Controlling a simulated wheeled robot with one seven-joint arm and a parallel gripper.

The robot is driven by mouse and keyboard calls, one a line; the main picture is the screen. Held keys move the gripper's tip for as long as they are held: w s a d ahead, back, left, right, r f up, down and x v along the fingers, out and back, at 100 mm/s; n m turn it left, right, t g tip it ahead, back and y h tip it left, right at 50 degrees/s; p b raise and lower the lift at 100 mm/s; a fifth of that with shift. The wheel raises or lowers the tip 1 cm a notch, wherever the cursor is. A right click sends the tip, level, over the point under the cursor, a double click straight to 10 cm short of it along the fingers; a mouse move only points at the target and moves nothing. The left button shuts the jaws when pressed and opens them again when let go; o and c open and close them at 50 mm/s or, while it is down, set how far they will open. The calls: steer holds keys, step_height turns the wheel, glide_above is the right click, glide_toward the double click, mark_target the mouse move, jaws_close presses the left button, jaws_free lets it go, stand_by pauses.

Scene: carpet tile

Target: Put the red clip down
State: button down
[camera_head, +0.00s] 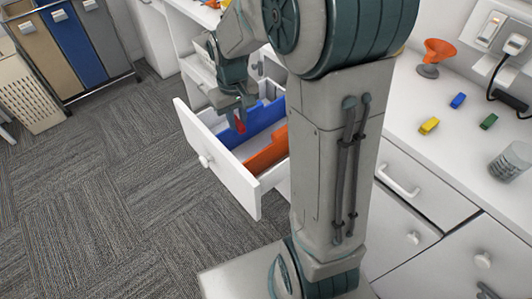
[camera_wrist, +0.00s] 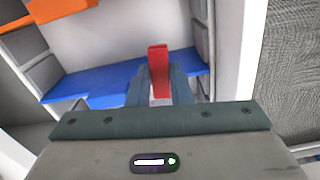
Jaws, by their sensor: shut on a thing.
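The red clip (camera_wrist: 159,70) is between the fingers of my gripper (camera_wrist: 166,82) in the wrist view. My gripper is shut on it. In the head view the red clip (camera_head: 240,126) is a small red spot below my gripper (camera_head: 239,112), over the open drawer (camera_head: 222,168). In the wrist view the clip shows in front of the blue bin (camera_wrist: 120,84). I cannot tell whether the clip touches anything below it.
On the white counter at right are a yellow clip (camera_head: 429,125), a blue clip (camera_head: 458,101), a green clip (camera_head: 489,121), an orange funnel-like object (camera_head: 435,55) and a mesh cup (camera_head: 511,161). Sorting bins (camera_head: 70,40) stand at the back left.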

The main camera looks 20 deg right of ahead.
mark_target(240, 129)
steer(key=s+f, duration=0.1)
steer(key=s+f+n+b, duration=0.1)
steer(key=shift+s, duration=0.35)
step_height(240, 129, down, 6)
steer(key=shift+s+r, duration=0.15)
steer(key=shift+r, duration=0.1)
steer(key=shift+f+b, duration=0.5)
steer(key=shift+f, duration=1.65)
steer(key=shift+f, duration=0.15)
steer(key=c, duration=1.3)
jaws_free()
